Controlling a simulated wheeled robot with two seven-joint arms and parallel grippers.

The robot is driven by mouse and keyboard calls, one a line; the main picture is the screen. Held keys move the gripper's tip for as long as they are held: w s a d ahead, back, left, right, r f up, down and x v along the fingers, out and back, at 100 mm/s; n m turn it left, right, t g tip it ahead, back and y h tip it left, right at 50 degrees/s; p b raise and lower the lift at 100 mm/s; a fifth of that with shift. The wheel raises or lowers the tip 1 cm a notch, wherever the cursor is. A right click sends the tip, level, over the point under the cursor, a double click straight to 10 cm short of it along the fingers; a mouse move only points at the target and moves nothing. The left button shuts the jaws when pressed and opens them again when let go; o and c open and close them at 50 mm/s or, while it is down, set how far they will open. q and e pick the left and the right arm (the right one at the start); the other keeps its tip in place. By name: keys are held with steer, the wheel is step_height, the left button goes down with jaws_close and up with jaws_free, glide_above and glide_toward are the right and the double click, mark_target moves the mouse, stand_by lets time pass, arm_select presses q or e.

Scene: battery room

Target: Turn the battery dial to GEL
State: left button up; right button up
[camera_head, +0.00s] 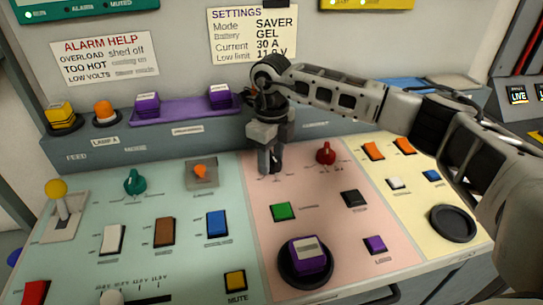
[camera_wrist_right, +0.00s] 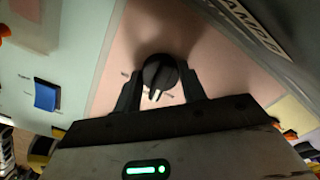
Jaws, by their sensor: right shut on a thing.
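The battery dial (camera_wrist_right: 158,74) is a round black knob with a white pointer line on the pink panel. In the right wrist view it sits between the two fingers of my right gripper (camera_wrist_right: 160,92), which is shut on it. The white pointer faces the near side, slightly left. The small labels around the dial are too blurred to read. In the head view my right gripper (camera_head: 270,160) points down at the back left of the pink panel and mostly hides the dial. The settings card (camera_head: 252,35) on the wall reads Battery GEL. My left gripper is not in view.
A red knob (camera_head: 326,153) stands right of my gripper. A green button (camera_head: 283,211) and a black switch (camera_head: 355,198) lie nearer on the pink panel (camera_head: 320,225). A ledge (camera_head: 185,133) with purple blocks runs behind. A teal knob (camera_head: 135,182) is on the left panel.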

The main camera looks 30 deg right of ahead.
mark_target(272, 156)
steer(key=shift+m, duration=0.8)
steer(key=shift+r, duration=0.1)
steer(key=o, duration=1)
step_height(272, 156, up, 16)
steer(key=shift+f+b, duration=0.1)
steer(key=shift+b, duration=0.55)
